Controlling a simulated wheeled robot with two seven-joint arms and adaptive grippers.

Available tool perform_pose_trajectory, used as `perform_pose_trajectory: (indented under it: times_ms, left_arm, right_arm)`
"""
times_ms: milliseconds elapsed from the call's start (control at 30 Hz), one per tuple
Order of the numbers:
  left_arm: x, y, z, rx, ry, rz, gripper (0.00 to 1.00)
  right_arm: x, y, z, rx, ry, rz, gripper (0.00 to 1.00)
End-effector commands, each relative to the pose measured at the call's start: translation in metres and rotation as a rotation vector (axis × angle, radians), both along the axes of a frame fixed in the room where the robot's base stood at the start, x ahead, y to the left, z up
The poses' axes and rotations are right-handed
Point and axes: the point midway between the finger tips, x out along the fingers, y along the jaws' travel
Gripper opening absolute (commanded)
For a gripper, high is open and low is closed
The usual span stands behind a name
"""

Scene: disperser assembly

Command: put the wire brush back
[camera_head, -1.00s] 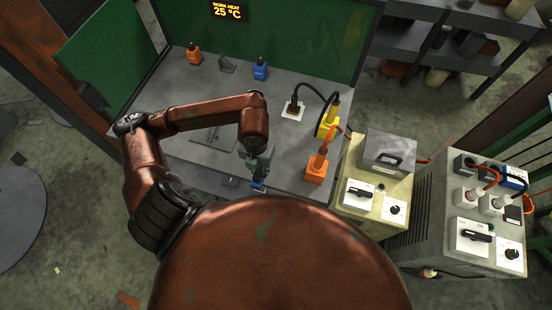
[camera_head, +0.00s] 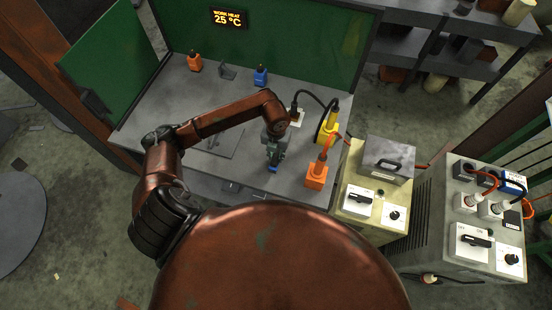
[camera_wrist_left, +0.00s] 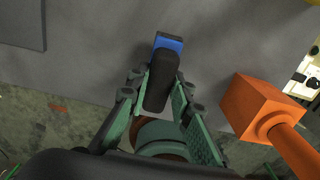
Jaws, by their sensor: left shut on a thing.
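My left gripper (camera_head: 274,158) is over the front right part of the grey table (camera_head: 190,105). In the left wrist view, its two green fingers (camera_wrist_left: 160,86) are closed around the black handle (camera_wrist_left: 160,84) of a tool with a blue block end (camera_wrist_left: 168,43). This tool may be the wire brush, but no bristles can be seen. In the head view only the blue end (camera_head: 272,170) shows under the fingertips. My right gripper is not in view.
An orange block with a cable (camera_head: 316,174) stands just right of the gripper, also in the wrist view (camera_wrist_left: 255,108). A yellow block (camera_head: 328,125) stands behind it. Orange (camera_head: 195,63) and blue (camera_head: 261,77) holders and a grey bracket (camera_head: 228,70) stand at the back. The table's left is mostly clear.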

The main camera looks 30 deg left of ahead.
Motion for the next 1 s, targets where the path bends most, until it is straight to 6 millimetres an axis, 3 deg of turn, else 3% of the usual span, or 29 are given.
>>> perform_pose_trajectory:
  times_ms: [200,567,600,833,1000]
  left_arm:
    - [0.000,-0.001,-0.028,-0.002,0.001,0.001,0.00]
    - [0.001,0.000,-0.034,0.000,0.000,0.001,0.00]
    - [0.000,0.000,-0.035,0.000,0.000,0.001,0.20]
    - [0.000,0.000,-0.034,0.000,0.000,0.001,0.36]
    - [0.000,0.000,-0.034,0.000,0.000,0.001,0.37]
  right_arm:
    - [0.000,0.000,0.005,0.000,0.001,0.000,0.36]
    - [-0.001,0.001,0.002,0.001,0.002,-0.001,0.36]
    - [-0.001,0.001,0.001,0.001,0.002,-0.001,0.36]
    - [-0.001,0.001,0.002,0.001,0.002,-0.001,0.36]
    - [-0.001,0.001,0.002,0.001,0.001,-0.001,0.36]
